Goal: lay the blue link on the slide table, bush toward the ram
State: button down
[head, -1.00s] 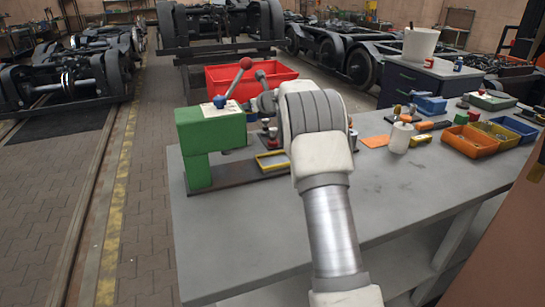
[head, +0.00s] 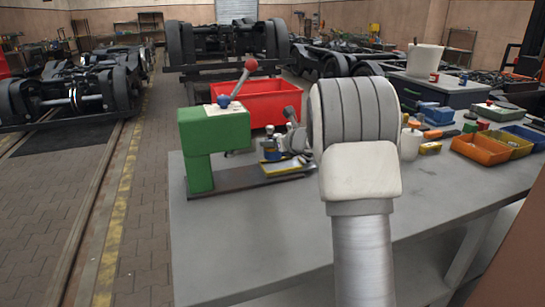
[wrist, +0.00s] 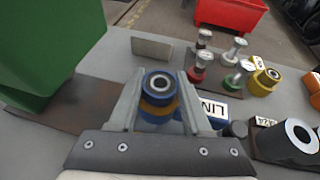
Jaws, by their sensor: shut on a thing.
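My gripper (wrist: 160,108) is shut on the blue link (wrist: 158,82), whose round end with a steel bush shows between the fingers in the wrist view. An orange-yellow band shows just below the blue ring. I cannot tell whether the link touches anything below. The ram is not clearly visible.
The press lever (head: 242,75) with a red ball rises above the press. In the wrist view, several pins on coloured bases (wrist: 200,70) and a yellow ring (wrist: 264,80) stand right of my gripper. A red bin (head: 268,101) stands behind the bench. The front left bench top (head: 240,240) is clear.

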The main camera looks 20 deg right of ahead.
aim_at(272, 153)
jog(key=shift+f+b, duration=0.6)
jog(key=shift+f, duration=1.2)
jog(key=shift+f, duration=0.1)
jog(key=shift+c, duration=1.7)
grip_release()
